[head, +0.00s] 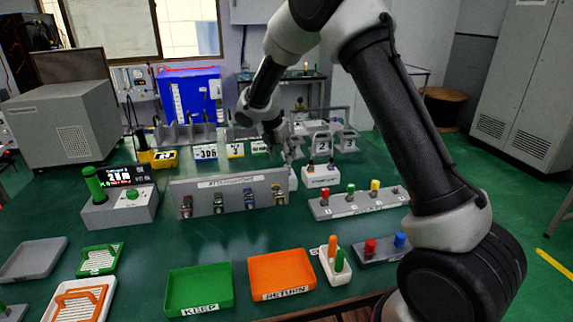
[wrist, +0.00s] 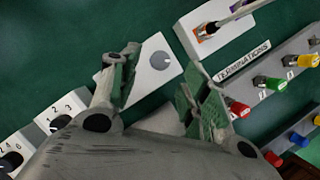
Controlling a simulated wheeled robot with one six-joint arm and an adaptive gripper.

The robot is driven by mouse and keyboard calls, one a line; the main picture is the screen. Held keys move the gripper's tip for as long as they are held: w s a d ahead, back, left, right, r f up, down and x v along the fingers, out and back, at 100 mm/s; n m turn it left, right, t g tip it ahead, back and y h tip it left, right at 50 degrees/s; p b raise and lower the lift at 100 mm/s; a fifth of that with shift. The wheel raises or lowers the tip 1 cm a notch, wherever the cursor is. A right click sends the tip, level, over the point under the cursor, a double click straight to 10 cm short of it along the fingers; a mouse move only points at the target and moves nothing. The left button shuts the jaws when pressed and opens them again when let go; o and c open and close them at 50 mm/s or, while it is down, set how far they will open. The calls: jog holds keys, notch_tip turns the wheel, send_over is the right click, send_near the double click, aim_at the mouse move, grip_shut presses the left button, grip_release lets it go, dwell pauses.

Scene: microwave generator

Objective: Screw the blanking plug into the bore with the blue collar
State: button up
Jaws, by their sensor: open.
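My gripper (head: 288,156) hangs over the middle of the table. In the wrist view its fingers (wrist: 158,92) are spread, with nothing between their tips. Beyond and below the fingers is a white block (wrist: 145,82) with a round grey disc (wrist: 160,60) on its face; the fingers partly hide the block. The upright grey panel (head: 232,187) carries several coloured fittings, one of them blue (head: 249,200). I cannot tell whether that is the blue collar or which piece is the blanking plug. A blue knob (head: 400,240) also stands on the front right grey block.
A grey strip (head: 340,208) with red, green and yellow knobs lies right of the gripper. A white box (head: 321,178) with an orange-ringed socket stands close by. Green (head: 198,289) and orange (head: 282,275) trays lie in front. Bare green table lies between the panel and trays.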

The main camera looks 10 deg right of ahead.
jog(key=x, duration=0.5)
jog(key=shift+d+f, duration=0.1)
jog(key=shift+f, duration=0.1)
grip_shut()
